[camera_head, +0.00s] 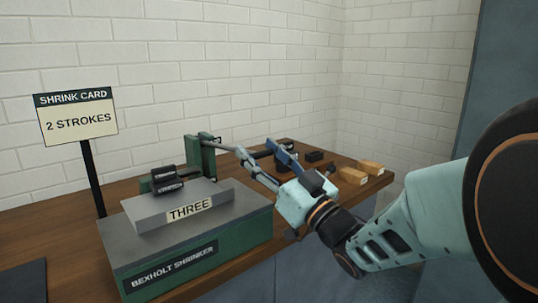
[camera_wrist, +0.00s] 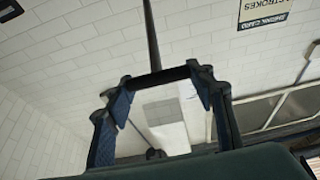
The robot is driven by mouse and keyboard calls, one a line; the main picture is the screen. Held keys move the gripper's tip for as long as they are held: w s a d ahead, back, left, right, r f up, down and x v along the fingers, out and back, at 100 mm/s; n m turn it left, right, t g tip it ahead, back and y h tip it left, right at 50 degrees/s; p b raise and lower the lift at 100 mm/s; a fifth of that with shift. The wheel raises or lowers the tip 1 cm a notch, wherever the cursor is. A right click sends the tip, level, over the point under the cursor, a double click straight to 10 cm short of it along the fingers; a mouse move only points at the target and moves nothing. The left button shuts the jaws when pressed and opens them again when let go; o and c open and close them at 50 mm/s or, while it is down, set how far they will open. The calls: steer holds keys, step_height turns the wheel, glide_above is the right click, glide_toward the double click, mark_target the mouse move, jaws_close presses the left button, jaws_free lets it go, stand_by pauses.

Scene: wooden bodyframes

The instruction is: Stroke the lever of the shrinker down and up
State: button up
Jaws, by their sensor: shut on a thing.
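The shrinker (camera_head: 190,262) is a green box with a grey top on the wooden bench, labelled "BEXHOLT SHRINKER". Two small dark jaw blocks (camera_head: 166,181) sit above its sloped grey block. Its lever (camera_head: 222,145) is a grey rod running right from the green posts at the back, roughly level in the head view. In the wrist view the lever (camera_wrist: 151,35) is a dark rod meeting a dark crossbar. My gripper (camera_head: 260,153) is right of the posts, shut on the lever's crossbar; the gripper's blue-padded fingers (camera_wrist: 157,88) stand at the bar's two ends.
A sign (camera_head: 77,117) reads "SHRINK CARD 2 STROKES" on a post at left. Wooden blocks (camera_head: 353,175) and a small dark block (camera_head: 314,156) lie on the bench (camera_head: 335,160) at right. A white brick wall stands behind.

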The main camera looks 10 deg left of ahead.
steer(key=shift+f, duration=0.7)
steer(key=o, duration=1.5)
steer(key=shift+c, duration=0.2)
steer(key=shift+o, duration=1.3)
steer(key=shift+r, duration=0.25)
steer(key=shift+s+d, duration=0.1)
steer(key=v, duration=1.1)
steer(key=shift+s+d, duration=0.25)
steer(key=shift+s, duration=0.05)
steer(key=shift+w, duration=0.1)
